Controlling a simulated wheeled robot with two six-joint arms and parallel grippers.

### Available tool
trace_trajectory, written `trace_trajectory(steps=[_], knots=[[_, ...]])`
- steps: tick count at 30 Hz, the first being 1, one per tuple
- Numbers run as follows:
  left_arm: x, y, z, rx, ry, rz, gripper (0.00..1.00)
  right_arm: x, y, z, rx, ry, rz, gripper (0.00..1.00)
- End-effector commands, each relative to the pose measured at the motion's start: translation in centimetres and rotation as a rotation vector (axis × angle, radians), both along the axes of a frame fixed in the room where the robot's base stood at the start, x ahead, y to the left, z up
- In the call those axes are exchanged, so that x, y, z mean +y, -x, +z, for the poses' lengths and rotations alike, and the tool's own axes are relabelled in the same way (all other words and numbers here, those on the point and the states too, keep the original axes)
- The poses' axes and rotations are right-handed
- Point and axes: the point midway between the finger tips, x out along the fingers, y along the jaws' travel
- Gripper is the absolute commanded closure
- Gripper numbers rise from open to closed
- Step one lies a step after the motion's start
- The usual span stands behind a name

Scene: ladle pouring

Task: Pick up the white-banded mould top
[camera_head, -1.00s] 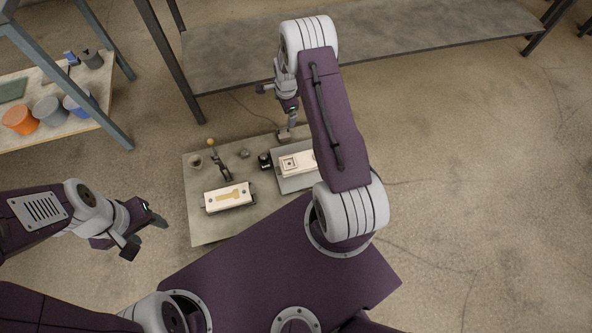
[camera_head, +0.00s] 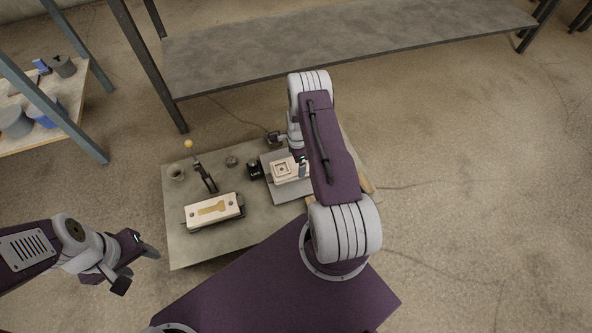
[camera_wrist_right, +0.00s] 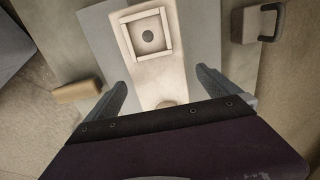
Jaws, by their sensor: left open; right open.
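The white-banded mould top (camera_head: 284,171) is a pale block with a white square band around a dark hole. It lies on a grey plate at the right of the low table, and its band and hole show at the top of the right wrist view (camera_wrist_right: 147,61). My right gripper (camera_wrist_right: 161,78) is open, its two fingers apart on either side of the pale block's near part; contact cannot be told. In the head view my right arm partly hides the block and that gripper. My left gripper (camera_head: 137,262) is open and empty, left of the table.
A second pale block (camera_head: 213,210) with a tan cavity lies at the table's front left. A yellow-knobbed lever (camera_head: 202,172), a small cup (camera_head: 176,172) and a black item (camera_head: 254,169) are near. A shelf (camera_head: 340,50) stands behind; a side table with pots is at left.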

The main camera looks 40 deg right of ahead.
Motion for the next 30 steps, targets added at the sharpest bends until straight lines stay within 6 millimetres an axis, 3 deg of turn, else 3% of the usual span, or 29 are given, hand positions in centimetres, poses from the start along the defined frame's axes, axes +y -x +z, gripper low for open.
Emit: trace_trajectory(steps=[7,14,17,24,30], knots=[[0.0,0.0,-4.5,0.000,0.000,0.000,0.46,0.2,0.0,-4.9,0.000,0.000,0.000,0.00],[0.0,0.0,-4.2,0.000,0.000,0.000,0.46,0.2,0.0,-4.8,0.000,0.000,0.000,0.00],[0.0,0.0,-4.2,0.000,0.000,0.000,0.46,0.2,0.0,-4.8,0.001,0.000,0.000,0.22],[0.0,0.0,-4.2,0.000,0.000,0.000,0.46,0.2,0.0,-4.8,0.001,0.000,0.000,0.89],[0.0,0.0,-4.2,0.000,0.000,0.000,0.46,0.1,-0.1,-4.7,-0.002,0.001,0.000,0.91]])
